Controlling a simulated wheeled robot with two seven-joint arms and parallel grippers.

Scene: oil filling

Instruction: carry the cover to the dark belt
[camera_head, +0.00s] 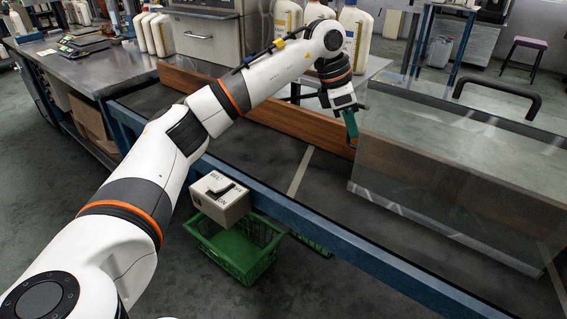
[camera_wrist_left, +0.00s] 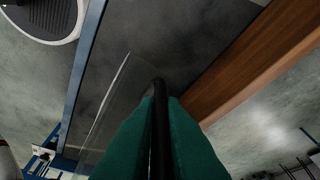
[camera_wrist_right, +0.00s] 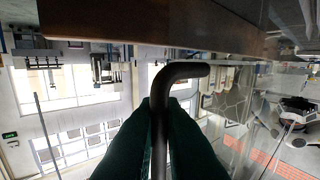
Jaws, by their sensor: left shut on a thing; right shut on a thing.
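The cover (camera_head: 440,190) is a large clear box at the right of the head view, over the dark belt (camera_head: 325,205). I cannot tell whether its lower edge touches the belt. A black bar handle (camera_head: 500,90) shows on its top. My left gripper (camera_head: 352,125), with green fingers, is at the cover's left end. In the left wrist view it is shut on a black handle bar (camera_wrist_left: 160,130). My right gripper (camera_wrist_right: 160,125) shows only in the right wrist view, shut on a bent black handle (camera_wrist_right: 180,73).
A wooden rail (camera_head: 230,98) runs along the belt's far side and a blue frame beam (camera_head: 300,212) along its near side. A cardboard box (camera_head: 220,199) sits above a green crate (camera_head: 238,250) below the beam. White jugs (camera_head: 355,35) and a steel machine (camera_head: 215,35) stand behind.

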